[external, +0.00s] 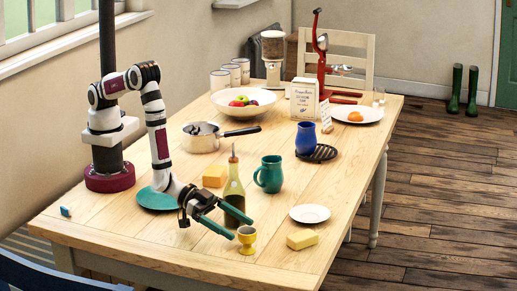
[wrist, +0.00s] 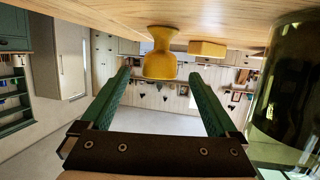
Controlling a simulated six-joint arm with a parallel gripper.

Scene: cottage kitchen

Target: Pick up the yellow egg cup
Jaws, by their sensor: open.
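The yellow egg cup (external: 247,240) stands upright near the table's front edge. In the wrist view, which is upside down, the egg cup (wrist: 160,60) appears between and just beyond my two green fingertips. My gripper (external: 243,230) is open and empty, low over the table, with its fingers pointing at the cup. The fingers also show spread in the wrist view (wrist: 160,74). I cannot tell whether the cup is within their reach.
A green bottle (external: 234,190) stands close beside my fingers, large in the wrist view (wrist: 295,90). A yellow block (external: 302,240) and a white saucer (external: 310,214) lie to the cup's right. A teal mug (external: 269,175) stands behind.

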